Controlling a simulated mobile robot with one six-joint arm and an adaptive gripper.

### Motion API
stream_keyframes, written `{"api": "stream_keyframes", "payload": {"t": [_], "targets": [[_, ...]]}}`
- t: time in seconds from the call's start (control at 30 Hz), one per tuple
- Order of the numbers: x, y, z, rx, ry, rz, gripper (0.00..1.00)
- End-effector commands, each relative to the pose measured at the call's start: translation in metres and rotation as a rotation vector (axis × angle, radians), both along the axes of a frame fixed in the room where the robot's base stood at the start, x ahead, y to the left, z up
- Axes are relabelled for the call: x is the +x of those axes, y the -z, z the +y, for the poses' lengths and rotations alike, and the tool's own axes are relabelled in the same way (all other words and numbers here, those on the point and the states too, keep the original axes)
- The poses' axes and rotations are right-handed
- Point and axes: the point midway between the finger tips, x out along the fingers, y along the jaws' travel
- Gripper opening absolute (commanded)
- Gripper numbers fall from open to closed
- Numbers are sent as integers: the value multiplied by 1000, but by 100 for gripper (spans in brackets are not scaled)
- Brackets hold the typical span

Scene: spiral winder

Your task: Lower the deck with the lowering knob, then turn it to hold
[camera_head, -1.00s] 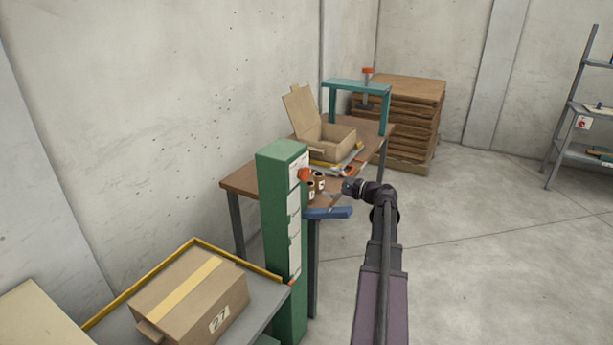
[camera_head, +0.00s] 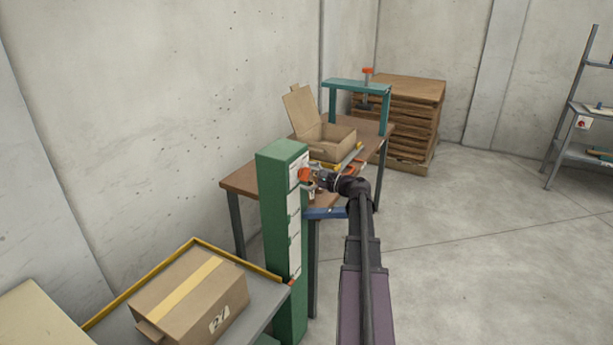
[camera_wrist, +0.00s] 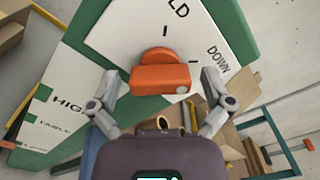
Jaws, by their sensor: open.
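The orange lowering knob (camera_wrist: 160,75) sits on a white dial plate (camera_wrist: 130,28) near the top of the green column (camera_head: 282,215). "LD" and "DOWN" show on the plate; the rest of the first word is cut off. A pale dot marks the knob's lower right end. My gripper (camera_wrist: 160,82) is open, with one finger either side of the knob and visible gaps. In the head view my gripper (camera_head: 317,178) is beside the knob (camera_head: 304,174). The grey deck (camera_head: 258,292) with yellow edging bears a taped cardboard box (camera_head: 190,296) and stands low at the column.
Behind the column, a wooden table (camera_head: 240,181) holds an open carton (camera_head: 333,143) and a teal press frame (camera_head: 355,86). A blue piece (camera_head: 325,213) juts out below my gripper. Stacked boards (camera_head: 405,120) stand behind.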

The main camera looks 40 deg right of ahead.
Motion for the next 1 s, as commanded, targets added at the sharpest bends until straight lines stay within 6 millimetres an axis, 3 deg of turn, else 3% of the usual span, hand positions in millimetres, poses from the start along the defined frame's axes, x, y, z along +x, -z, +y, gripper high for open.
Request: {"api": "stream_keyframes", "payload": {"t": [0.03, 0.3, 0.67, 1.0], "targets": [[0, 0, 0, 0, 0, 0, 100], [0, 0, 0, 0, 0, 0, 23], [0, 0, 0, -23, -1, -10, 24], [0, 0, 0, -169, 0, -71, 24]]}}
